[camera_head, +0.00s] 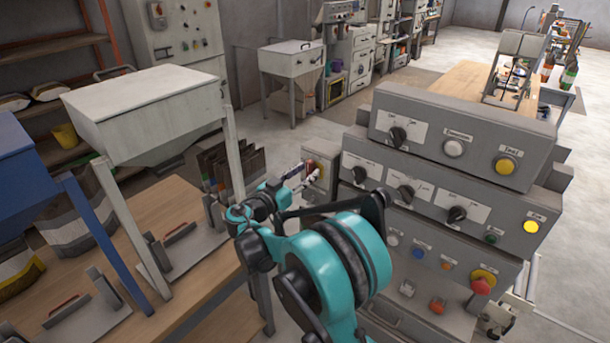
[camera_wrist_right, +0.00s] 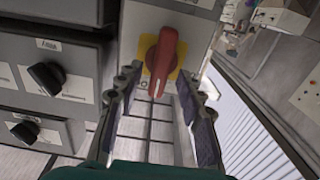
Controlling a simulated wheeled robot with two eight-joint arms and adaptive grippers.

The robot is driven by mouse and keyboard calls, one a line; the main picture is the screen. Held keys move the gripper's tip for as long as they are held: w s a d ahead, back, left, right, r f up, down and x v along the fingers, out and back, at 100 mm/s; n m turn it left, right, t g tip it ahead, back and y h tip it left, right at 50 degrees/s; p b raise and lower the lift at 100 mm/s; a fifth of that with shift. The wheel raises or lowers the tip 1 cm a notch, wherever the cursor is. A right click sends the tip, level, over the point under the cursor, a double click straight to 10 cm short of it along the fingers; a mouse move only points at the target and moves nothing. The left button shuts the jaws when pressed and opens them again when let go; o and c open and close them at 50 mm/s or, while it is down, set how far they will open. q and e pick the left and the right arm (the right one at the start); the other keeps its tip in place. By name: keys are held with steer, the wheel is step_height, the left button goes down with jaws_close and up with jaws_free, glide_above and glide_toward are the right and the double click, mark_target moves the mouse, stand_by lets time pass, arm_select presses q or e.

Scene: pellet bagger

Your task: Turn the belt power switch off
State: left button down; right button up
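A red rotary handle (camera_wrist_right: 161,60) on a yellow plate sits on a grey box in the right wrist view. The handle points down toward the fingers, slightly tilted. The grey box (camera_head: 326,180) also shows in the head view, left of the control panels; its switch is largely hidden there by my gripper. My right gripper (camera_head: 302,178) is in front of this box. In the wrist view its fingers (camera_wrist_right: 157,84) are apart on either side of the handle's lower end, with gaps; I cannot tell whether they touch it. No belt power label is readable. My left gripper is not in view.
Stacked grey control panels (camera_head: 455,145) with black knobs and coloured buttons stand close on the right. A wooden bench (camera_head: 195,205) with a white hopper (camera_head: 150,105) stands on the left. A red emergency button (camera_head: 482,286) sits low on the panels.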

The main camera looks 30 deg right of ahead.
steer(key=shift+w+d, duration=0.1)
steer(key=shift+d, duration=0.25)
jaws_close()
